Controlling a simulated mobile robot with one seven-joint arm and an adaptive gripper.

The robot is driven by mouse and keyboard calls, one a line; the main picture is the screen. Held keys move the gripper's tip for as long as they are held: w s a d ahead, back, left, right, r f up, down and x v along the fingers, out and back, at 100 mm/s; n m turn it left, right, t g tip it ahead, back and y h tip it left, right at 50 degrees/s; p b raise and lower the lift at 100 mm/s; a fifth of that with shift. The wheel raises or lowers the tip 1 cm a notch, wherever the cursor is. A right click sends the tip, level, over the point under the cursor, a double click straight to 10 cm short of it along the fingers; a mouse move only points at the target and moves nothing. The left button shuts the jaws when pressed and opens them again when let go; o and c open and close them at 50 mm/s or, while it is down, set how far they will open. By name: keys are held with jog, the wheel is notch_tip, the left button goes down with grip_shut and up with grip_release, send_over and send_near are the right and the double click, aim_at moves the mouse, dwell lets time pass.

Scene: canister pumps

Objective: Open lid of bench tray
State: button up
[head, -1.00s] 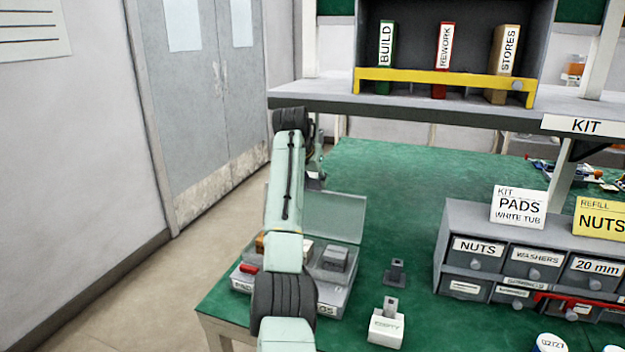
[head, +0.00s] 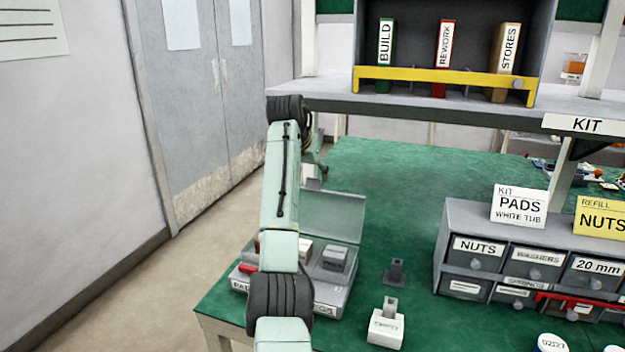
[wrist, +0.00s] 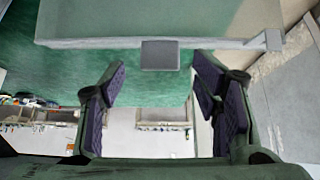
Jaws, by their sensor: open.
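The bench tray (head: 333,297) sits at the near left of the green bench, partly hidden by my arm. Its clear lid (head: 335,215) stands raised at the tray's back edge, tilted backward. In the wrist view the lid (wrist: 100,22) spans the top, with a small grey tab (wrist: 160,55) on its edge. My gripper (wrist: 158,75) is open and empty, its fingers on either side of the tab's line and apart from it. In the head view my gripper is mostly hidden behind my arm, above and behind the lid.
A grey drawer unit (head: 455,220) stands further right. A shelf (head: 420,108) overhangs the back. The bench middle is clear.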

jog(key=v, duration=0.8)
jog(key=shift+r, duration=0.15)
jog(key=shift+s, duration=0.1)
